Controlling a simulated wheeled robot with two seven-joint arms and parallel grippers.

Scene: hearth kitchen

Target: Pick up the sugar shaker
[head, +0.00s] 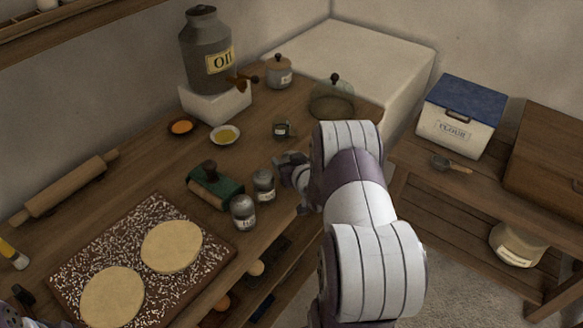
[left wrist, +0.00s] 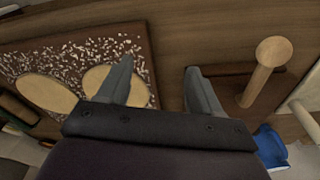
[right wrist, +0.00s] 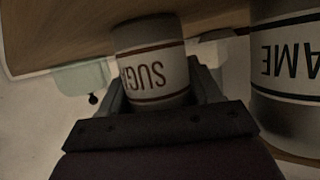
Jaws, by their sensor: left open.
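The sugar shaker (right wrist: 152,62), pale with dark bands and upside-down "SUG" lettering, stands between the fingers of my right gripper (right wrist: 165,88) in the right wrist view. The fingers are spread wide on either side of it; any contact is hard to see. In the head view my right gripper (head: 288,168) is beside the shakers, and the sugar shaker is mostly hidden there. A larger-looking shaker with lettering ending "AME" (right wrist: 290,75) is close on the right in the right wrist view. My left gripper (left wrist: 158,80) is open and empty above the counter by the dough board.
Two shakers (head: 264,187) (head: 243,213) stand left of my right gripper.

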